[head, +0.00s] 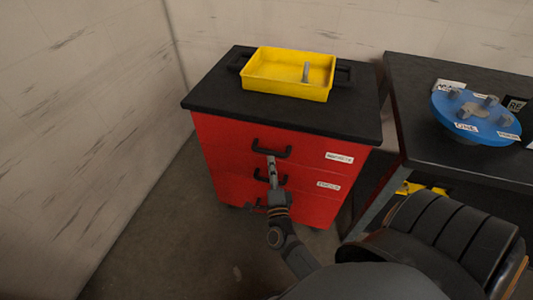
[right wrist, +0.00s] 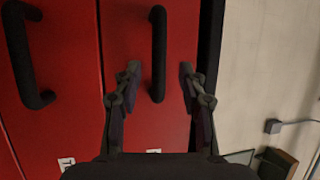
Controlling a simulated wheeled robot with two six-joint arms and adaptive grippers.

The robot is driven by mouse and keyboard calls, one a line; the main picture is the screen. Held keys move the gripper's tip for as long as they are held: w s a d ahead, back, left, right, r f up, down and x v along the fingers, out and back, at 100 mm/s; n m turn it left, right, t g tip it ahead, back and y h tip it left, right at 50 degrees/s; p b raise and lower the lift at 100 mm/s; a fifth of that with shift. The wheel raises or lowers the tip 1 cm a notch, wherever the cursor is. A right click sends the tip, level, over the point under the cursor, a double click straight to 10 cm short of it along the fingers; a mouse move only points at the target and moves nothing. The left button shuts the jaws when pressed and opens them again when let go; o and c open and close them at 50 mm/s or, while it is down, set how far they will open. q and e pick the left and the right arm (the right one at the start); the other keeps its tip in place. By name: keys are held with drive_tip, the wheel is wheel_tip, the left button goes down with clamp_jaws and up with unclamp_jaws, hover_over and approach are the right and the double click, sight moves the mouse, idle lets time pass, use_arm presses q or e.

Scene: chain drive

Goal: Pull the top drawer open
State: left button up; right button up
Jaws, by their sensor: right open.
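The red cabinet (head: 226,150) has a black top and stands against the wall. Its top drawer (head: 315,152) sits flush with the front, and its black bar handle (head: 284,153) also shows in the right wrist view (right wrist: 159,40). My right gripper (head: 271,162) is open in front of the drawers, just at this handle. In the right wrist view its two fingertips (right wrist: 159,74) stand one on each side of the handle's near end, with gaps visible. The handle of the drawer below (right wrist: 24,60) is off to the left there. My left gripper is not in view.
A yellow tray (head: 262,88) with a grey pin in it stands on the cabinet top. A dark table (head: 420,140) to the right carries a blue disc (head: 450,106) with pegs. Bare floor (head: 160,230) lies left of the cabinet, by the wall.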

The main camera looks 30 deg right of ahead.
sight(270, 151)
drive_tip(key=x, duration=0.6)
drive_tip(key=shift+f, duration=0.1)
clamp_jaws()
